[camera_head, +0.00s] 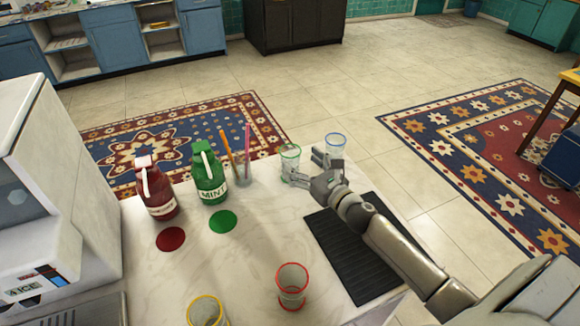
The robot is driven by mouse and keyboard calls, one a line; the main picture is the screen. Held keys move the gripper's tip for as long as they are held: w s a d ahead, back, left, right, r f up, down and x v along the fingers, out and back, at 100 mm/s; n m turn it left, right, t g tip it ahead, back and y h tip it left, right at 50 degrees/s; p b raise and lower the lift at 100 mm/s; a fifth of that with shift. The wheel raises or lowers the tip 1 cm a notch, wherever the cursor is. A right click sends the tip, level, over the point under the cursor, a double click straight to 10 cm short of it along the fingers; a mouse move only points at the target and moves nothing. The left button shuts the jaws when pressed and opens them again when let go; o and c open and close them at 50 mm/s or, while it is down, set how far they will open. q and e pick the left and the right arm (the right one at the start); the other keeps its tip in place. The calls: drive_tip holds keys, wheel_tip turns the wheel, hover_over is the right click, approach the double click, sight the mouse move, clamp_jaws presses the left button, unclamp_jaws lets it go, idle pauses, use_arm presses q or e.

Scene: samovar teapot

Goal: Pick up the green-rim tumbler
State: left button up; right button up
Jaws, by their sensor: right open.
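The green-rim tumbler (290,158) is a clear glass standing upright near the far edge of the counter. My right gripper (302,178) reaches in from the right and is open, with its fingers at the tumbler's lower right side. I cannot tell whether they touch it. Part of the tumbler's base is hidden by the fingers. My left gripper is not in view.
A blue-rim tumbler (335,143) stands just right of my gripper. Red-rim (292,285) and yellow-rim (206,312) tumblers stand nearer. A straw holder (242,175), a green MINT bottle (209,178) and a red bottle (158,192) are left. A black mat (345,262) lies right.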

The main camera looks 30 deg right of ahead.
sight(290, 151)
drive_tip(key=w, duration=0.4)
drive_tip(key=w+p, duration=0.1)
drive_tip(key=w, duration=0.1)
drive_tip(key=shift+a, duration=0.4)
drive_tip(key=shift+s, duration=0.1)
drive_tip(key=c, duration=1.3)
drive_tip(key=shift+r, duration=0.1)
